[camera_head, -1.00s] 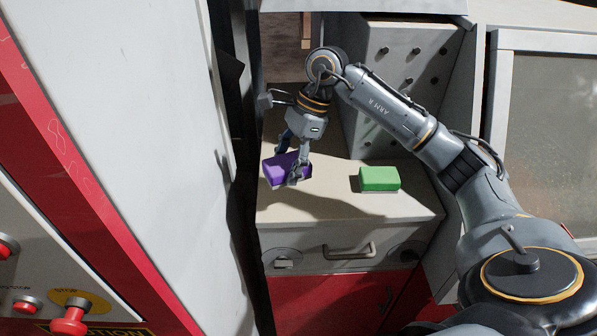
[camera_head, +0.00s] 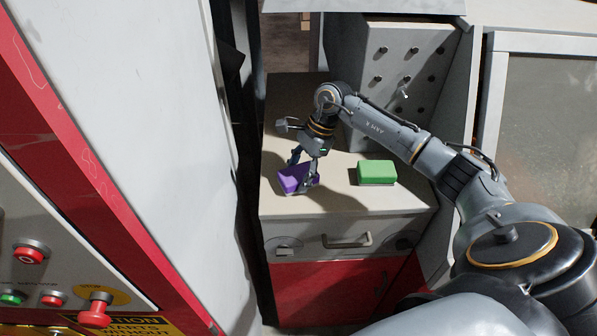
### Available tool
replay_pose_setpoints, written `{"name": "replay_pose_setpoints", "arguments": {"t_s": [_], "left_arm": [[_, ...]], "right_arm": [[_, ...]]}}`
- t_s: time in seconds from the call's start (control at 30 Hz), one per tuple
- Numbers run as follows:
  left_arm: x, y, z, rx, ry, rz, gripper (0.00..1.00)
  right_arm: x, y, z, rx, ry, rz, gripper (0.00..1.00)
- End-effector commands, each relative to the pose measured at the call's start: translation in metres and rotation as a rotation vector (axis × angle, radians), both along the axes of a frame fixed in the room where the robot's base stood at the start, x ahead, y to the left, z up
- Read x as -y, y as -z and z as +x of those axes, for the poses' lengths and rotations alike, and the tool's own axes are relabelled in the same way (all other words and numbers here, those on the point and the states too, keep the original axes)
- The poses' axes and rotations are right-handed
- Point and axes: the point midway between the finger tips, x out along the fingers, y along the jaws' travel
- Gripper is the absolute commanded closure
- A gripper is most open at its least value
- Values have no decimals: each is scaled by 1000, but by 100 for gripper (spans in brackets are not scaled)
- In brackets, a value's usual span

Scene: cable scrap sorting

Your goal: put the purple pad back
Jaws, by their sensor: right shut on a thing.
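The purple pad (camera_head: 294,180) is at the left part of the cabinet's beige top (camera_head: 345,200). My right gripper (camera_head: 301,180) is shut on it, with its fingers on either side of the pad. The pad looks low, at or just above the surface; I cannot tell if it touches. The gripper partly covers it. My left gripper is not in view.
A green pad (camera_head: 376,172) lies on the cabinet top to the right of the purple one. A pegboard panel (camera_head: 392,110) stands behind. A tall white wall (camera_head: 140,130) and a control panel with red buttons (camera_head: 96,314) are at left. The front of the top is clear.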

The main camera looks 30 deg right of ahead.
Motion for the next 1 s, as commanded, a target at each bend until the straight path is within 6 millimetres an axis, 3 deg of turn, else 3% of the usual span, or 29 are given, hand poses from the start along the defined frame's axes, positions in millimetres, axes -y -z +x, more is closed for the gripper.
{"name": "replay_pose_setpoints", "arguments": {"t_s": [0.07, 0.1, 0.2, 0.63, 1.0], "left_arm": [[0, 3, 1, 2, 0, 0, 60], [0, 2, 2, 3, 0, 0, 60], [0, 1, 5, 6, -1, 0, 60], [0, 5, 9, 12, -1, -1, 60], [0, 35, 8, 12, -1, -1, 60]], "right_arm": [[0, 2, 0, 0, 0, 0, 67], [0, 1, 0, 0, 0, 0, 34], [0, 1, 0, 0, 0, 0, 20], [4, -7, 0, 2, 0, -1, 20], [32, -75, -4, 5, 1, -2, 20]]}}
